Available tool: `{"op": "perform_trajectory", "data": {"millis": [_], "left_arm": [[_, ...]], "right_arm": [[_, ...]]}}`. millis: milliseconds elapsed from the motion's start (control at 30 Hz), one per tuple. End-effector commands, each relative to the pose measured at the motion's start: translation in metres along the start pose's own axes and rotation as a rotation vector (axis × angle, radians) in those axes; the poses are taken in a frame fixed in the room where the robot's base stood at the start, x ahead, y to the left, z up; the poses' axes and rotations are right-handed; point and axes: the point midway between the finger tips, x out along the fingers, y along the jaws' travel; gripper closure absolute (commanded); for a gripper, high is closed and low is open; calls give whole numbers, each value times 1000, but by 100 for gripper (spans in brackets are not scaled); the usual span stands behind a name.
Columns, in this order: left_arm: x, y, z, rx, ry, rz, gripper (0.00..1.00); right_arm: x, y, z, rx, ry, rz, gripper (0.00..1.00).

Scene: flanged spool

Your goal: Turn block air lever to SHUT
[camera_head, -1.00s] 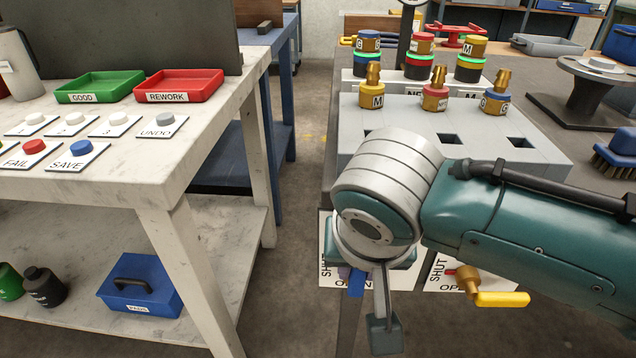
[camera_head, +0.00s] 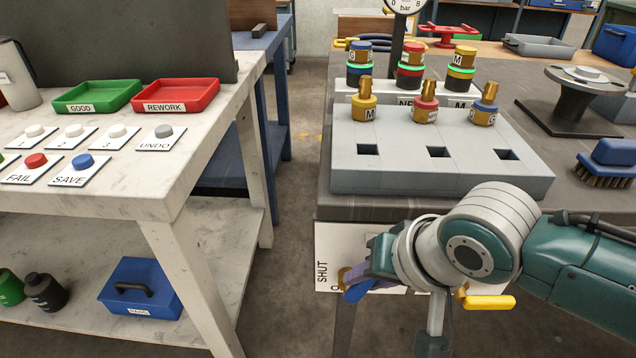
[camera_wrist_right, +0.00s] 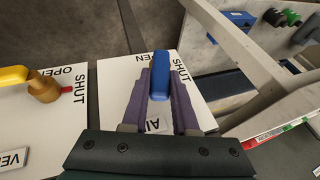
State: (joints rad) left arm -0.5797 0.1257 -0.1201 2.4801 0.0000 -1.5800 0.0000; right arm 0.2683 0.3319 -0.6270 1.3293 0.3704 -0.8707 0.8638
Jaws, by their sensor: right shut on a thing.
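The blue air lever (camera_head: 357,291) is on a white plate (camera_head: 335,245) on the front of the grey bench, with SHUT up its left side and OPEN, partly hidden, along the bottom. The lever slants down-left, between the two words. My right gripper (camera_head: 368,272) is at the lever, its body partly hiding the plate. In the right wrist view, its purple fingers (camera_wrist_right: 162,92) are closed around the blue lever (camera_wrist_right: 173,76), which sticks out beyond the fingertips. The words SHUT and OPEN lie on either side of it there. My left gripper is not in view.
A yellow lever (camera_head: 489,302) is just right of my wrist; it also shows in the right wrist view (camera_wrist_right: 14,75). Above stands a grey block (camera_head: 440,180) with brass fittings. The white table (camera_head: 110,215) is at left, across a floor gap.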

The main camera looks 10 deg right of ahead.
Motion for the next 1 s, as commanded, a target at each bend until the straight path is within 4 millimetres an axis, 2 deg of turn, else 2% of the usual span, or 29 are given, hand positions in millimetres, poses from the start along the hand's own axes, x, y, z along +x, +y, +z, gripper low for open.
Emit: {"op": "perform_trajectory", "data": {"millis": [400, 1000], "left_arm": [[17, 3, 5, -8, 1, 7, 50], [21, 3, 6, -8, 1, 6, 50]], "right_arm": [[4, 15, 1, 90, 2, -214, 100], [3, 16, 1, 106, -2, -259, 100]]}}
